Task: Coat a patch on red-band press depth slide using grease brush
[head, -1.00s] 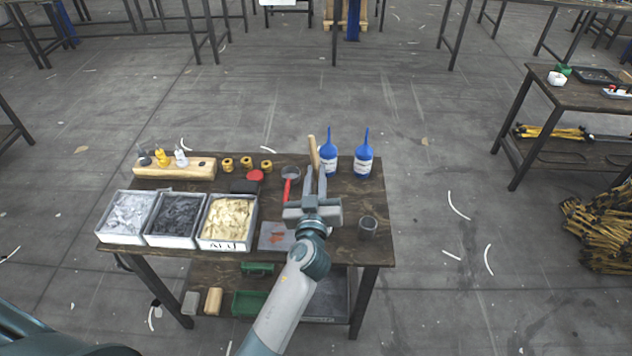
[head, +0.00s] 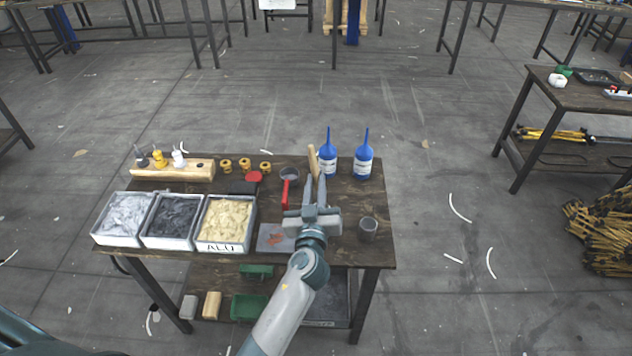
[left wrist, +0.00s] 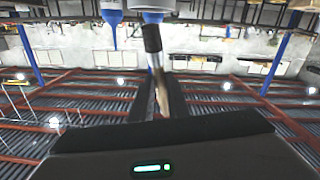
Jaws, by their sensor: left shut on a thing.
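My left gripper (head: 314,192) is above the right half of the wooden bench and shut on the grease brush. The brush's pale wooden handle (head: 313,160) sticks up past the fingertips in the head view. In the left wrist view the grease brush (left wrist: 153,52) shows between the dark fingers, with a dark end and a wooden part. Its lower end is hidden in the head view by the gripper. I cannot make out a red-band press or its depth slide in either view. My right gripper is not in view.
The bench (head: 345,205) carries two blue bottles (head: 363,158), a grey cup (head: 367,229), a red-handled tool (head: 285,190) and several bins, including one marked ALU (head: 224,218). Green trays (head: 250,306) lie on its lower shelf. Another table (head: 590,98) stands at right, with open floor between.

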